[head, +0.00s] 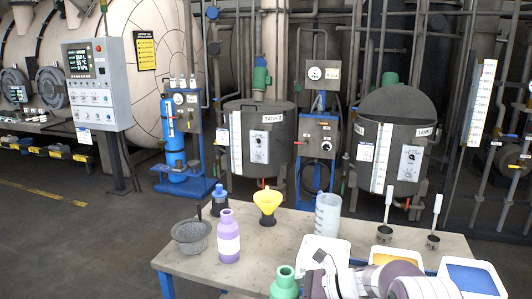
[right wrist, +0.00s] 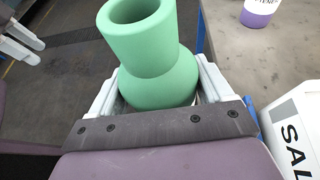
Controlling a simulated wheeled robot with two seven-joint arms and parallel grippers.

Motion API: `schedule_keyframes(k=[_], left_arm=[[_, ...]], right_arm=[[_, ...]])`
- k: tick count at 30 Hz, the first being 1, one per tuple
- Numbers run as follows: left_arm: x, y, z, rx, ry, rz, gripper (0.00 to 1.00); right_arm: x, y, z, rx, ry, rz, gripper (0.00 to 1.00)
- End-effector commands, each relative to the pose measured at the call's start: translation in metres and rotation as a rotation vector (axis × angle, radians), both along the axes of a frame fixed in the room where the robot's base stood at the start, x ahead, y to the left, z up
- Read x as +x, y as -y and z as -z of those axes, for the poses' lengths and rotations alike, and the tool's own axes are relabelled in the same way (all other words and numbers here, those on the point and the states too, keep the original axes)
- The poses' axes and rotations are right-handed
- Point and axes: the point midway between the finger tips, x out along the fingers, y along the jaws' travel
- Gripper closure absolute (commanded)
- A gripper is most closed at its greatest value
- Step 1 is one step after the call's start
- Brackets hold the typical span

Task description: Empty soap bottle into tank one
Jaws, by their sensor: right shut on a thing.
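A green bottle (right wrist: 150,55) with an open neck is held in my right gripper (right wrist: 160,92), its fingers shut on both sides of the body. In the head view the bottle (head: 284,283) is at the bottom edge, near the table's front; its label is hidden. My left gripper (right wrist: 22,40) shows partly at the left edge of the right wrist view, its fingers apart and empty.
The table (head: 190,262) carries a purple bottle (head: 228,240), grey bowl (head: 192,236), yellow funnel (head: 267,206), clear beaker (head: 327,214), scoops and several white tubs, one lettered "SAL" (right wrist: 298,135). Floor left of the table is clear.

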Motion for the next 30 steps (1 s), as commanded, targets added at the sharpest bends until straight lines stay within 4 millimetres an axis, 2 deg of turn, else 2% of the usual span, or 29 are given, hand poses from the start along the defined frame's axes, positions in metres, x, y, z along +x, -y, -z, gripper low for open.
schedule_keyframes(k=[5,7,9,13,15,18,26,28,30], left_arm=[[0.000,0.000,-0.018,0.000,0.000,0.000,0.58],[0.000,0.000,-0.024,0.000,0.000,0.000,0.58],[0.000,0.000,-0.029,0.000,0.000,0.000,0.58],[0.000,0.000,-0.035,0.000,0.000,0.000,0.58],[0.000,0.000,-0.038,0.000,0.000,0.000,0.58],[0.000,0.000,-0.038,0.000,0.000,0.000,0.58],[0.000,0.000,-0.037,0.000,0.000,0.000,0.58],[0.000,0.000,-0.037,0.000,0.000,0.000,0.58],[0.000,0.000,-0.037,0.000,0.000,0.000,0.58]], right_arm=[[-0.058,0.061,0.059,0.003,-0.010,0.092,0.67],[-0.088,0.084,0.080,0.004,-0.008,0.159,0.67],[-0.112,0.100,0.096,0.004,-0.005,0.230,0.67],[-0.141,0.121,0.111,0.000,0.000,0.335,0.67],[-0.147,0.132,0.112,0.000,0.003,0.380,0.67],[-0.146,0.142,0.111,0.000,0.003,0.403,0.67],[-0.146,0.143,0.112,0.000,0.001,0.407,0.67],[-0.148,0.143,0.122,0.002,-0.004,0.408,0.67],[-0.152,0.143,0.140,0.003,-0.006,0.408,0.67]])
